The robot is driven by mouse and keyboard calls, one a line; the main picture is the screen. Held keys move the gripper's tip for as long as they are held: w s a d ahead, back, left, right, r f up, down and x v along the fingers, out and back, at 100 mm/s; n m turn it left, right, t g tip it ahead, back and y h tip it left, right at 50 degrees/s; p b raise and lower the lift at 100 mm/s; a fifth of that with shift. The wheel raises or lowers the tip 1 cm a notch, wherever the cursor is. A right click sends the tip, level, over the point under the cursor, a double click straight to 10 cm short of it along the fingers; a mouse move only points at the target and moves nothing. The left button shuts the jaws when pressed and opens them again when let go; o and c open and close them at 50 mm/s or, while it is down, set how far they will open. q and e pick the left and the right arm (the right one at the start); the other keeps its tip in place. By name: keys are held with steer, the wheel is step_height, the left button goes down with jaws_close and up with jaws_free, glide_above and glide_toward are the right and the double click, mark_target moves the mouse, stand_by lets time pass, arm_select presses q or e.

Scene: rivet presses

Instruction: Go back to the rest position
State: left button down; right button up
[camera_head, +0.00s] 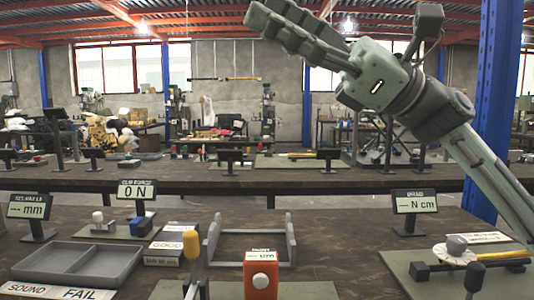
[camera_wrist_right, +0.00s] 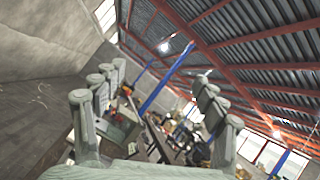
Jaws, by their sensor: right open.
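My right arm comes in from the right in the head view, raised high above the bench. My right gripper (camera_head: 268,20) is up near the ceiling beams, its fingers pointing to the upper left, well clear of everything on the bench. In the right wrist view the fingers of this gripper (camera_wrist_right: 160,78) stand wide apart, with nothing between them. My left gripper is in no view.
Below on the bench are a grey two-part tray (camera_head: 128,262), a grey cradle (camera_head: 212,248), an orange box (camera_head: 262,281) and a yellow-handled tool (camera_head: 191,247). A display (camera_head: 415,203) and a green mat (camera_head: 410,284) lie at right. A blue pillar (camera_head: 492,90) stands behind my arm.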

steer(key=s+a+f+n+h, duration=0.1)
steer(key=a+f+n+h, duration=0.3)
steer(key=f, duration=0.3)
steer(key=s+a+f+n+h, duration=0.1)
steer(key=a+f+n+h, duration=0.15)
steer(key=f+h, duration=0.4)
steer(key=w+d+f+n+t+h, duration=0.2)
steer(key=w+d+f+t+h, duration=0.1)
steer(key=w+d+f+h, duration=0.3)
steer(key=d+f+h, duration=0.2)
steer(key=d+f, duration=0.2)
steer(key=shift+w+d+t+h, duration=0.3)
steer(key=shift+d+t+h, duration=0.05)
steer(key=shift+t, duration=0.05)
steer(key=shift+f, duration=0.15)
